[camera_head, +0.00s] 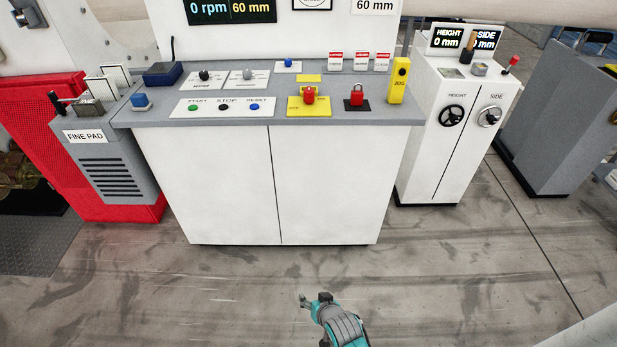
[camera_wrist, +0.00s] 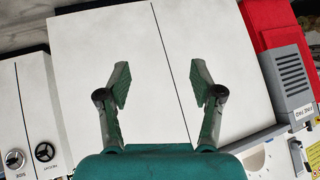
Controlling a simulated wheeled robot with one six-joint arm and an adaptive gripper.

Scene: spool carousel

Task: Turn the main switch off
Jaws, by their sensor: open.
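The main switch appears to be the red knob (camera_head: 309,95) on a yellow plate on the grey console top (camera_head: 240,118). The plate's lettering is too small to read. A red padlock (camera_head: 357,96) sits on a dark plate to the right of the knob. My gripper (camera_head: 314,299) is low in front of the console, over the floor and well apart from the switch. In the wrist view my gripper (camera_wrist: 160,80) has its two fingers spread with nothing between them, facing the white cabinet doors (camera_wrist: 120,50). The switch cannot be made out in the wrist view.
Start, stop and reset buttons (camera_head: 224,107) lie left of the knob, and a yellow jog box (camera_head: 398,80) stands at right. A grey fine pad unit (camera_head: 105,160) and red housing (camera_head: 50,130) are at left. A white handwheel cabinet (camera_head: 455,130) is at right. Floor in front is clear.

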